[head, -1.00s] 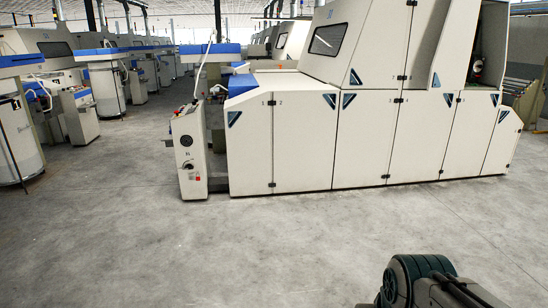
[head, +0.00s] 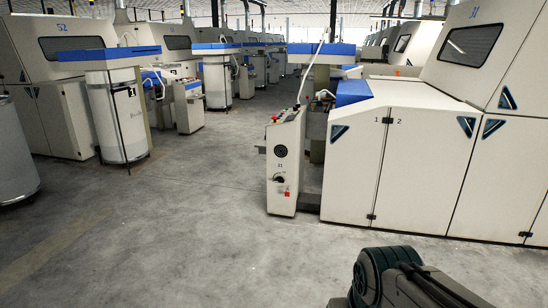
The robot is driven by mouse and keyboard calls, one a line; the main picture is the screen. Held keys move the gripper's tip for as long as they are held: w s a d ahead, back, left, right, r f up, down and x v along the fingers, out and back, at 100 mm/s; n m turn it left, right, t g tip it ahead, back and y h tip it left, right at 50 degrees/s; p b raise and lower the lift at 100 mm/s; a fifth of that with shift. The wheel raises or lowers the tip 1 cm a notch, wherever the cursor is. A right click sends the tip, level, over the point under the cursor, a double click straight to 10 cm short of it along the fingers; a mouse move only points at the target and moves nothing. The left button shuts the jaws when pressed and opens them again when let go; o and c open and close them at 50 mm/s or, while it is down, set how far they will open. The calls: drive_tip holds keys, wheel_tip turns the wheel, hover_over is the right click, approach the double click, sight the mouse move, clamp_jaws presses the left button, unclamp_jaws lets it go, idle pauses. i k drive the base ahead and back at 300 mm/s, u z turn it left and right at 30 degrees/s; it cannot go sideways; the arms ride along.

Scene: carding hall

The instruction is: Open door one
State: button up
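In the head view the near carding machine stands at the right. Its door marked 1 (head: 354,165) is a cream panel with a dark triangular recess at its upper left, and it sits flush beside the panel marked 2 (head: 421,170). A dark hinge or latch (head: 371,217) sits low on the seam between them. Door 1 looks shut. My arm shows as a dark green and black link at the bottom right, well in front of the machine. My gripper is not in view.
A control post (head: 284,165) with a red switch stands just left of door 1. A white can (head: 118,115) and machine 52 (head: 70,85) stand at the left, with a grey drum (head: 14,155) at the left edge. The grey floor (head: 190,225) between is clear.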

sight(354, 144)
drive_tip(key=u, duration=0.15)
drive_tip(key=i, duration=1.65)
drive_tip(key=z, duration=0.3)
drive_tip(key=i, duration=1.6)
drive_tip(key=z, duration=0.95)
drive_tip(key=i, duration=1.3)
drive_tip(key=z, duration=0.5)
